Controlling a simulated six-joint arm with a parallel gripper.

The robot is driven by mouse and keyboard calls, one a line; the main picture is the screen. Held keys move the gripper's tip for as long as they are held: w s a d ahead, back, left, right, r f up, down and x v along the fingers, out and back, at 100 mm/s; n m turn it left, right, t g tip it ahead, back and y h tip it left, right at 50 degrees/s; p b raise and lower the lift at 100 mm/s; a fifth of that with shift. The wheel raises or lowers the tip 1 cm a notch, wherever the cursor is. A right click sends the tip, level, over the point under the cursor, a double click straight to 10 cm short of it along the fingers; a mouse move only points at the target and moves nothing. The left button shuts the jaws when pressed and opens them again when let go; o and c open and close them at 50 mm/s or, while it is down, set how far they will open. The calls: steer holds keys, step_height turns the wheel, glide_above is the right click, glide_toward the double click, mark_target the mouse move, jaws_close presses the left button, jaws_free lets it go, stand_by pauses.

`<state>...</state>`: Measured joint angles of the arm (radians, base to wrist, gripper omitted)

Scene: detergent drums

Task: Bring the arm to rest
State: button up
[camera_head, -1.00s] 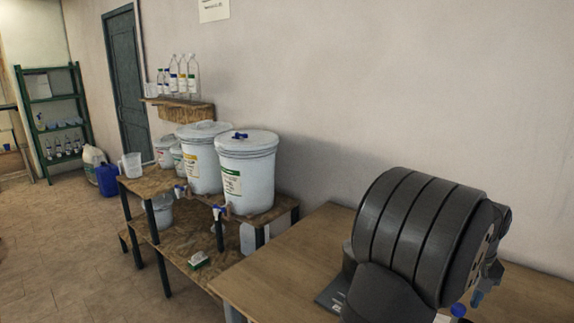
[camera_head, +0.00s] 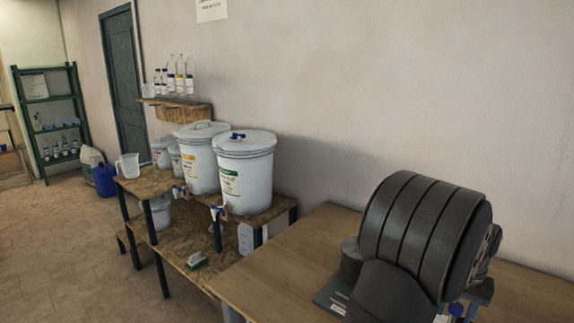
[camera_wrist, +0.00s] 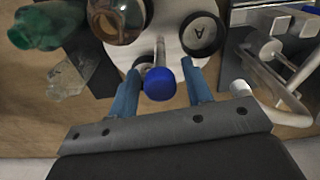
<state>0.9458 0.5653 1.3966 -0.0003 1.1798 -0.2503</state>
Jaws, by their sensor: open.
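My gripper (camera_wrist: 161,68) is open in the wrist view, its two blue fingers spread apart. A round blue knob or cap (camera_wrist: 160,84) on a pale stem shows between them in the picture; I cannot tell its depth or whether anything touches it. In the head view my dark arm is folded over the wooden table (camera_head: 290,262) at the right. Part of my gripper (camera_head: 479,292) shows behind it, and the fingertips are mostly hidden. A blue round thing (camera_head: 456,309) shows just below.
In the wrist view, a green bottle (camera_wrist: 45,27), a brown glass vessel (camera_wrist: 117,18), a dark-rimmed round piece (camera_wrist: 202,35) and a metal frame (camera_wrist: 285,75) crowd the fingers. White drums (camera_head: 245,175) stand on a stand left of the table. The table's left part is clear.

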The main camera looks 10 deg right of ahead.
steer(key=m, duration=1.3)
steer(key=shift+m, duration=0.3)
steer(key=shift+a, duration=0.1)
stand_by(0.6)
